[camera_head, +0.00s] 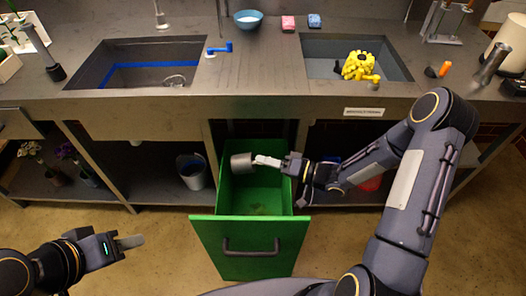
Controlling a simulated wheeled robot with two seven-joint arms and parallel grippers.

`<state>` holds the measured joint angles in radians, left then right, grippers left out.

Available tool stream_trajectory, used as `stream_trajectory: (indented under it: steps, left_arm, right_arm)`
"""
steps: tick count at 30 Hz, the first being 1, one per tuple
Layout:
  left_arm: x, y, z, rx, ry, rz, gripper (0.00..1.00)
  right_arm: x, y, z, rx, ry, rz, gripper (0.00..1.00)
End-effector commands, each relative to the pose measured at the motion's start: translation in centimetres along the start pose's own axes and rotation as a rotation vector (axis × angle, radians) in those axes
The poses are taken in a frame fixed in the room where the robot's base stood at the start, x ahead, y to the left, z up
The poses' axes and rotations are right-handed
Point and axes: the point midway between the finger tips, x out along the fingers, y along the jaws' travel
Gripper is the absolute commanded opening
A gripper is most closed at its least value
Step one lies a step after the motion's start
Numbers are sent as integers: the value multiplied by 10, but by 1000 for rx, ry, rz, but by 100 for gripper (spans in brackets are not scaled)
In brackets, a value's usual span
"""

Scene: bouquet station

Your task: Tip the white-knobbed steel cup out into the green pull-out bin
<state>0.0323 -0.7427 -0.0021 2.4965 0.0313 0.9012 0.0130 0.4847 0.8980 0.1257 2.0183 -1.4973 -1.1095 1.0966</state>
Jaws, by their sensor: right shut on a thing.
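The green pull-out bin (250,232) stands drawn out below the counter, with its handle facing me. The steel cup (241,163) is over the inside of the bin, near its back left part. It looks tilted onto its side. My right gripper (264,161) reaches in from the right and is shut on the cup at its right side. The white knob cannot be told apart from the pale fingers there. My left gripper (130,242) is low at the left, away from the bin. Its fingers overlap, so its opening is unclear.
Above the bin runs the counter edge, with a left sink (140,64) and a right sink (358,58). A yellow object (358,66) shows in the right sink. A blue bowl (248,19) stands at the back. A bucket (191,171) stands on the shelf left of the bin.

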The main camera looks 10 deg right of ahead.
Motion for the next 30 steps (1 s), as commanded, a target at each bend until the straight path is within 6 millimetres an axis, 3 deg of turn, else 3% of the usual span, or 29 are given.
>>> stream_trajectory:
  steps: [11,18,23,30]
  left_arm:
    - [-38,17,-19,0,0,0,36]
    - [-59,27,-30,0,0,0,36]
    - [-67,31,-34,0,0,0,36]
    - [-57,26,-29,0,0,0,36]
  right_arm:
    - [6,-17,-7,-87,-114,199,0]
    - [13,-30,-11,-199,-254,448,0]
    - [20,-35,-11,-269,-353,630,0]
    - [31,-33,-6,-374,-485,873,0]
